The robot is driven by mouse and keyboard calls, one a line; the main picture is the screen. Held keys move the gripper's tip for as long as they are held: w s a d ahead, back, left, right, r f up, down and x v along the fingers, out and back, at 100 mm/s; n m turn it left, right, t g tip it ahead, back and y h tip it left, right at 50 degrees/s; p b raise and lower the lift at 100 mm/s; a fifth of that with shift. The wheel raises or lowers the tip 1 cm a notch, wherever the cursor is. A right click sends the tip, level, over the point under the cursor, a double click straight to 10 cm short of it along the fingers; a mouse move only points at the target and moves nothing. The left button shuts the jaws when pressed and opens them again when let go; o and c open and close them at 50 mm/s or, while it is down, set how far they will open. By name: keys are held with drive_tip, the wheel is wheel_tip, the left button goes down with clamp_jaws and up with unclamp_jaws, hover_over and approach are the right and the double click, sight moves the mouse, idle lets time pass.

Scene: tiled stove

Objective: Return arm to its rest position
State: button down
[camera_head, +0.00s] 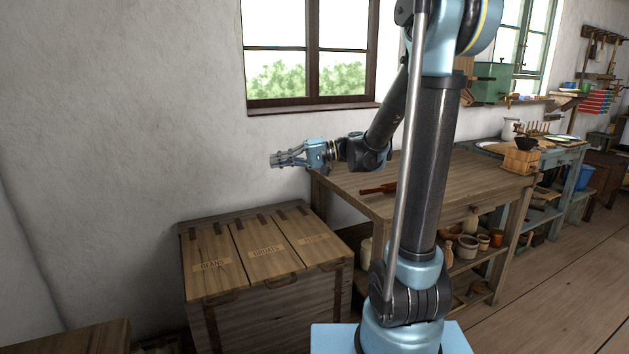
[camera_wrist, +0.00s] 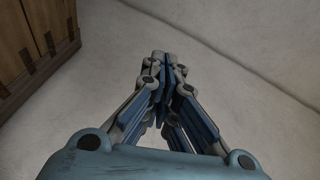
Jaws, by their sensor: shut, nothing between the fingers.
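My gripper (camera_head: 274,160) is at the end of my arm, which reaches out to the left in the head view. It hangs in the air in front of the white wall, above the back right part of the wooden bin chest and left of the wooden table. The wrist view shows the gripper (camera_wrist: 163,62) with its fingers together and nothing between them. It touches nothing that I can see.
The wooden chest (camera_head: 225,297) has closed lids, one labelled BEANS; its edge also shows in the wrist view (camera_wrist: 35,45). The wooden table (camera_head: 455,175) holds a reddish-brown tool (camera_head: 377,189). A window (camera_head: 308,50) is behind. Open floor (camera_head: 560,270) lies at the right.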

drive_tip(key=s+d+f+m+t+h, duration=0.1)
drive_tip(key=s+d+f+h, duration=0.7)
drive_tip(key=d, duration=0.7)
drive_tip(key=s+d+f+m+t+h, duration=0.2)
drive_tip(key=s+d+f+h, duration=0.6)
drive_tip(key=s+d+f, duration=0.4)
drive_tip(key=s+d, duration=0.1)
drive_tip(key=d, duration=0.2)
drive_tip(key=shift+s+f, duration=0.15)
drive_tip(key=shift+f, duration=0.2)
drive_tip(key=shift+a, duration=0.15)
